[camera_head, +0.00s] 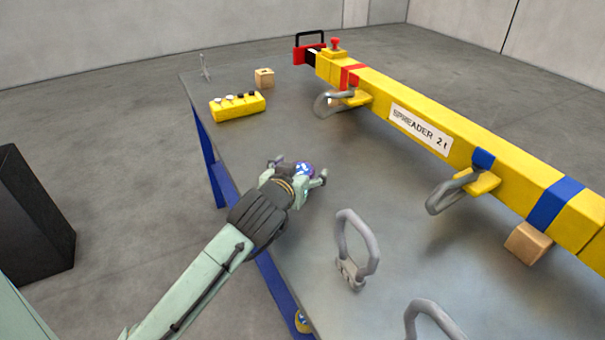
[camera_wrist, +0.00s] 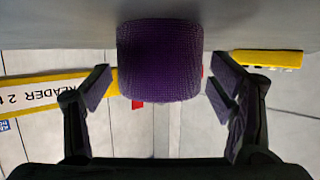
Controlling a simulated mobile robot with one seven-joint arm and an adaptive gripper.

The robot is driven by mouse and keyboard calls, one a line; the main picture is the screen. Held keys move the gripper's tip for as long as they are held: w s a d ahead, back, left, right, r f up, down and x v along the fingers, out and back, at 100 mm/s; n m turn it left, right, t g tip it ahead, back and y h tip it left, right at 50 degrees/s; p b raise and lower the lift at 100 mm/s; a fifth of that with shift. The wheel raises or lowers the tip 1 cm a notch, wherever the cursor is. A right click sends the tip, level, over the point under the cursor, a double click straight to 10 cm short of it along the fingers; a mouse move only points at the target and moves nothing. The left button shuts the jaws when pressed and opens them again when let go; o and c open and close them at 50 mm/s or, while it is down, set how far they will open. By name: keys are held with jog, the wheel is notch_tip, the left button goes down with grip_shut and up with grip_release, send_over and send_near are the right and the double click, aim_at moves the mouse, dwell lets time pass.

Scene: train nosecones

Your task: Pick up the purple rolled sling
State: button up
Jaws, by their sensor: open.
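The purple rolled sling (camera_wrist: 160,62) shows large in the wrist view, at the upper middle, between and just beyond the fingertips. In the head view the sling (camera_head: 304,168) is a small purple patch on the grey table, partly hidden by my gripper. My gripper (camera_head: 300,178) is low over the table near its left edge. In the wrist view my gripper (camera_wrist: 160,88) has its two fingers spread wide, one on each side of the sling. Neither finger visibly touches it.
A yellow spreader beam (camera_head: 400,110) runs along the right of the grey table (camera_head: 240,160). Grey shackles (camera_head: 357,245) stand at the near side. A yellow control box (camera_head: 238,106) and a wooden block (camera_head: 264,78) lie at the far left. Table between gripper and beam is clear.

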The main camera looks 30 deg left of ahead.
jog(key=shift+c, duration=0.3)
jog(key=c, duration=1.4)
